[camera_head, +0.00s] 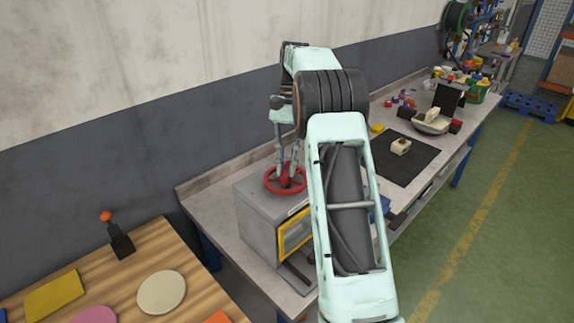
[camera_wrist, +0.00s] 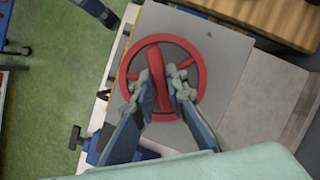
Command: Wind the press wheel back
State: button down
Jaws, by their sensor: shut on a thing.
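The red press wheel (camera_head: 272,183) lies flat on top of the grey press box (camera_head: 252,212), seen left of my arm in the head view. In the wrist view the wheel (camera_wrist: 156,62) shows from above, with its round rim, spokes and a thick raised red bar across the middle. My gripper (camera_head: 288,168) points down at the wheel. In the wrist view my gripper (camera_wrist: 165,88) has one finger on each side of the red bar and is shut on it. The fingers hide part of the wheel's near side.
A yellow-framed window (camera_head: 295,232) is on the box's front. A dark mat (camera_head: 390,165) with a small block (camera_head: 400,146) lies on the bench to the right. A wooden table (camera_head: 60,262) with coloured discs stands at the left front. A wall runs behind.

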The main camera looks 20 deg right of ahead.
jog(key=n+h, duration=0.1)
jog(key=n, duration=0.1)
jog(key=n+h, duration=0.1)
jog(key=n, duration=0.2)
jog(key=n+h, duration=0.1)
jog(key=n, duration=0.1)
jog(key=shift+w+a+r+g, duration=0.1)
jog(key=shift+a+g, duration=0.15)
jog(key=shift+g, duration=0.05)
jog(key=n+h, duration=0.1)
jog(key=n, duration=0.3)
jog(key=shift+a, duration=0.1)
jog(key=n+t+h, duration=0.1)
jog(key=n, duration=0.2)
jog(key=shift+n, duration=0.4)
jog(key=n+t+h, duration=0.1)
jog(key=n, duration=0.2)
jog(key=shift+s+a, duration=0.1)
jog(key=shift+s, duration=0.1)
jog(key=n+t, duration=0.1)
jog(key=n, duration=0.3)
jog(key=shift+s+h, duration=0.1)
jog(key=shift+h, duration=0.3)
jog(key=n+t, duration=0.1)
jog(key=n, duration=0.2)
jog(key=n+t, duration=0.1)
jog(key=n, duration=0.2)
jog(key=shift+s+t, duration=0.15)
jog(key=shift+t, duration=0.25)
jog(key=shift+n, duration=0.4)
